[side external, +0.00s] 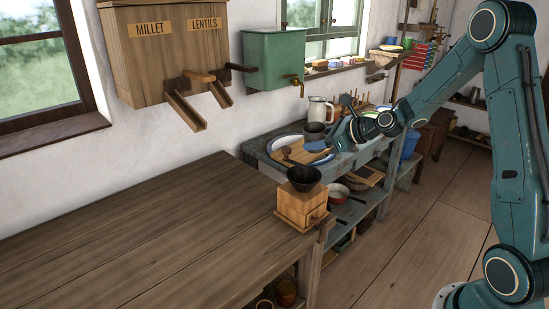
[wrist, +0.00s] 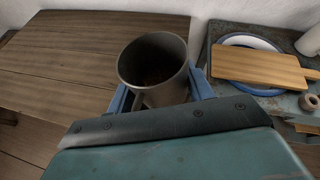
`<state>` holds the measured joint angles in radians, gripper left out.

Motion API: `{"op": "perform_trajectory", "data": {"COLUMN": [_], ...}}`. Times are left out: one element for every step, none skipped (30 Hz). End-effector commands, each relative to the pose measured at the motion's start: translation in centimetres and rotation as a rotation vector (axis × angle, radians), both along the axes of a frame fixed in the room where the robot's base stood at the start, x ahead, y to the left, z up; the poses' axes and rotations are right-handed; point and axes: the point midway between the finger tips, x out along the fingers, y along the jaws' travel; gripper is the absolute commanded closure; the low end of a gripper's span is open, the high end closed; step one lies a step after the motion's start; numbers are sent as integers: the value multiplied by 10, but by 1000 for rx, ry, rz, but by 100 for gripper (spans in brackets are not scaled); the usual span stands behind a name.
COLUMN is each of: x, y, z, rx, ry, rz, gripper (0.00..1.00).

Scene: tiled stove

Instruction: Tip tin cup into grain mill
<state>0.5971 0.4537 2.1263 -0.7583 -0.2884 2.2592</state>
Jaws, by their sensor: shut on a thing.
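The grey tin cup (wrist: 172,92) is between the blue fingers of my gripper (wrist: 158,98) in the wrist view. The gripper is shut on it. Its mouth faces the wrist camera, and dark brown contents show at the bottom. In the side view my gripper (side external: 325,146) holds the cup (side external: 314,130) above the blue-green counter, behind the mill. The cup looks about upright there. The grain mill (side external: 300,207), a wooden box with a black bowl-shaped hopper (side external: 304,179), stands at the wooden table's right corner. The mill does not show in the wrist view.
The wooden table (side external: 130,225) is largely bare. A cutting board (wrist: 262,68) lies across a blue-rimmed basin (wrist: 252,40). A white jug (side external: 322,108) stands behind the cup. The millet and lentils dispenser (side external: 165,55) and a green tank (side external: 272,60) hang on the wall.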

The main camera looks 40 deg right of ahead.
Motion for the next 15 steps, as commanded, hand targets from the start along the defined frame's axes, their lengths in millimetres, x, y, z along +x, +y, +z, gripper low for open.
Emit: {"op": "perform_trajectory", "data": {"x": [0,0,0,0,0,0,0,0,0,0,0,0,0,0,0], "y": [0,0,0,0,0,0,0,0,0,0,0,0,0,0,-2], "z": [-4,-7,-10,-11,-13,-16,-18,-21,-23,-25,-27,-24,-24,-23,-24], "rx": [1,1,2,2,1,1,1,1,2,2,1,-36,-63,-89,-91], "ry": [1,1,3,2,1,1,1,1,2,2,1,0,3,4,7], "rz": [-1,0,0,0,-1,-1,-1,0,0,0,-1,2,3,3,0], "gripper": [72,72,72,72,72,72,72,72,72,72,72,72,72,72,72]}}
